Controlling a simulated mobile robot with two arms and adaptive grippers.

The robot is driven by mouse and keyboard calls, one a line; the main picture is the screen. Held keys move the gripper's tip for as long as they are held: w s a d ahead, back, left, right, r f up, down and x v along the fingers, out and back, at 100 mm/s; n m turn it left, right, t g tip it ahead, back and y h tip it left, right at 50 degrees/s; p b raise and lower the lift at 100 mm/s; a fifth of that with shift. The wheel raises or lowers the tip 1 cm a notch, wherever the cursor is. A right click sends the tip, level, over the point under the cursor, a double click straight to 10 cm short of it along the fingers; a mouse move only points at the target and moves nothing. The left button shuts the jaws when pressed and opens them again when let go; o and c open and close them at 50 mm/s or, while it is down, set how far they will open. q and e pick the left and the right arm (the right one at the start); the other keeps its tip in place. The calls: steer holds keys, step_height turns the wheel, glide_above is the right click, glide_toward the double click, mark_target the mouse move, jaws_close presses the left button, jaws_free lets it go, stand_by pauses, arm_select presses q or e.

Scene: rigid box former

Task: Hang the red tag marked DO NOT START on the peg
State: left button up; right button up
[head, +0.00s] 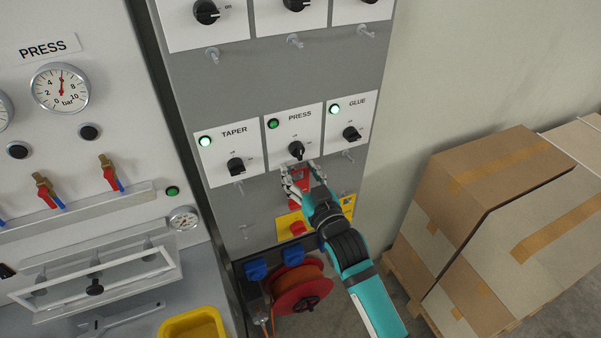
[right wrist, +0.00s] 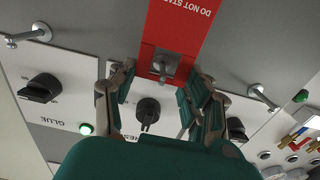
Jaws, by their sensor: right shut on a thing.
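The red tag (right wrist: 180,25), with part of DO NOT START readable, is at the top of the right wrist view. It also shows as a small red patch in the head view (head: 299,184). My right gripper (head: 302,172) is shut on the tag, its fingers on either side of the tag's end. In the right wrist view the gripper (right wrist: 160,88) is just in front of the panel, below the PRESS switch. A grey metal peg (right wrist: 162,66) shows against the tag's end. I cannot tell whether it passes through the tag's hole. My left gripper is not in view.
Bare pegs stand under the TAPER switch (head: 239,187) and the GLUE switch (head: 348,157). The PRESS switch (head: 296,151) is just above my right gripper. A yellow plate with a red button (head: 297,228), an orange cable reel (head: 301,287) and cardboard boxes (head: 490,195) are nearby.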

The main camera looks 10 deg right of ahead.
steer(key=o, duration=1)
steer(key=shift+c, duration=0.2)
steer(key=shift+o, duration=0.3)
steer(key=shift+s, duration=0.15)
